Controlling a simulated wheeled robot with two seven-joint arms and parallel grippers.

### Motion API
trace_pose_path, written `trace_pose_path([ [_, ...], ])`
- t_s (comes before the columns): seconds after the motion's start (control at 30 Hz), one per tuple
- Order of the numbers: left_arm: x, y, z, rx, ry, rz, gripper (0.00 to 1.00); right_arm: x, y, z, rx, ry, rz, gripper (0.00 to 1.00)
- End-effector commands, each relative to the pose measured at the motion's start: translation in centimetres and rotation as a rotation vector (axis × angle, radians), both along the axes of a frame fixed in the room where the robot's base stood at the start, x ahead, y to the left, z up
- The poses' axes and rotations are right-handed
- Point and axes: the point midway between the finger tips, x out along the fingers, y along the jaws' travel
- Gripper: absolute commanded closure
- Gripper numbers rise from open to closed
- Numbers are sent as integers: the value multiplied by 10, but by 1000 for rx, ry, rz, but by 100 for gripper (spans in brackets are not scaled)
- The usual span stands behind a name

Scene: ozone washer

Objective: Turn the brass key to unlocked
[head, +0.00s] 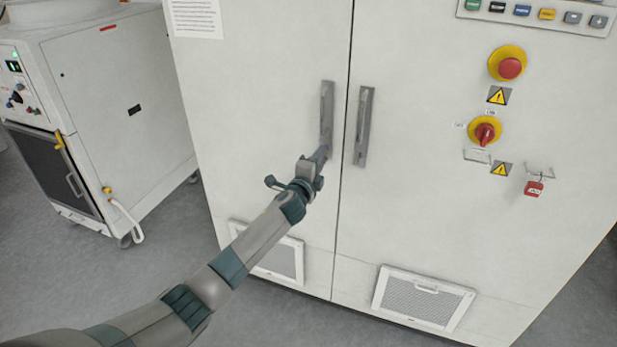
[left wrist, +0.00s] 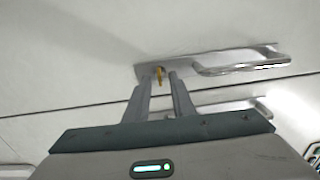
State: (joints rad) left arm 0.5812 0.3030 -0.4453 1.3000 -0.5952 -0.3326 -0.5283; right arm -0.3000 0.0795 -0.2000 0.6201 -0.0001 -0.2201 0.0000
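The small brass key (left wrist: 159,75) sticks out of the plate of the left cabinet door handle (left wrist: 205,62) in the left wrist view. It shows between the two fingertips of my left gripper (left wrist: 158,80), with a gap on both sides. The fingers are open, and nothing is held. In the head view my left gripper (head: 323,153) is at the lower end of the left door handle (head: 327,105), and the key cannot be made out there. I cannot tell how deep the fingers reach around the key. My right gripper is not in view.
The right door handle (head: 364,125) is close to the right. A red emergency button (head: 510,68), a red rotary switch (head: 485,133) and a red padlock (head: 534,188) are on the right door. A wheeled machine (head: 110,110) stands at left.

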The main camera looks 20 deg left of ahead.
Motion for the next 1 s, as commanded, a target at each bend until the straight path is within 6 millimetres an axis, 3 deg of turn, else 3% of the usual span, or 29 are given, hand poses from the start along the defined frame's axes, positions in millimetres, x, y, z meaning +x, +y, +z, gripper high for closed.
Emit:
trace_pose_path([
  [0.37,-39,2,-2,1,0,-1,77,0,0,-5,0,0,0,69],
  [1.0,-145,5,-3,1,2,-2,77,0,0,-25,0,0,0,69],
])
